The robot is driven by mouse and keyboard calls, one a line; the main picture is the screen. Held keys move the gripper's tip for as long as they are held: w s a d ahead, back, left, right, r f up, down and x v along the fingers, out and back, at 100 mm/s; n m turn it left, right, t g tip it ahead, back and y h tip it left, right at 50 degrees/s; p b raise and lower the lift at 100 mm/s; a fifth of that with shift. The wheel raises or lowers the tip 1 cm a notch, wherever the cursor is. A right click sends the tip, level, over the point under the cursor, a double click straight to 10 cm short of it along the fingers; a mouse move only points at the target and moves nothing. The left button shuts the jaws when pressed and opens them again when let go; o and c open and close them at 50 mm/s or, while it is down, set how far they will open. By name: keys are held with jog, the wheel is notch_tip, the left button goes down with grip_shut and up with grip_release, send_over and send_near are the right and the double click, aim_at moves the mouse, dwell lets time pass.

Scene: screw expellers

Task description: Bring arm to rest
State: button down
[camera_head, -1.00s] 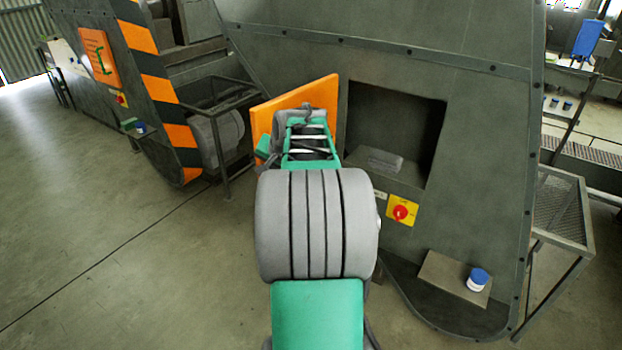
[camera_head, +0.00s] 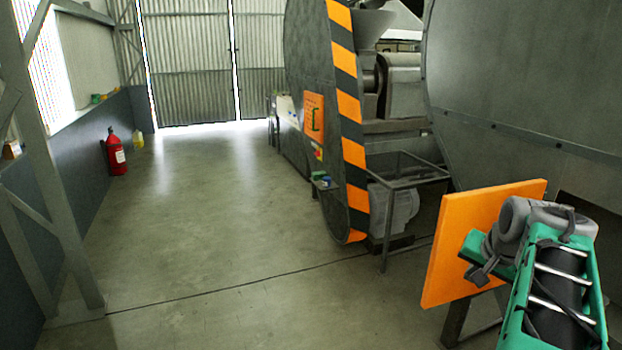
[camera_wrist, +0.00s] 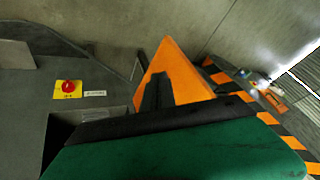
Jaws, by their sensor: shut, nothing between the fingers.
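My arm, green and grey, is at the right of the head view, folded in front of an open orange door (camera_head: 462,250). My gripper (camera_head: 482,272) is small and dark there, in front of the door and partly hidden by my wrist. In the wrist view, a green and black part of my arm fills the bottom, and the dark gripper (camera_wrist: 157,92) shows against the orange door (camera_wrist: 185,78). The gripper is shut with nothing in it.
A machine with an orange-and-black striped edge (camera_head: 352,150) stands mid-view, a metal frame (camera_head: 400,185) beside it. A red fire extinguisher (camera_head: 116,153) stands by the left wall. Open floor (camera_head: 215,235) lies between. A red switch on a yellow plate (camera_wrist: 69,88) shows in the wrist view.

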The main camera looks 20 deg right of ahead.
jog(key=s+a+f+g, duration=0.2)
jog(key=s+f, duration=0.4)
jog(key=f, duration=0.2)
jog(key=s+a+f+n+g+y, duration=0.2)
jog(key=s+a+f+n, duration=0.15)
jog(key=a+f, duration=0.45)
jog(key=w+a+r+n, duration=0.1)
jog(key=a+n, duration=0.1)
jog(key=a, duration=0.6)
jog(key=a+r+n, duration=0.1)
jog(key=a+n, duration=0.1)
jog(key=a, duration=0.5)
jog(key=w+a+r+n+t, duration=0.1)
jog(key=a+n, duration=0.2)
jog(key=a, duration=0.5)
jog(key=shift+w+a+r+y, duration=0.15)
jog(key=shift+w+a+y, duration=0.15)
jog(key=shift+a+y, duration=0.1)
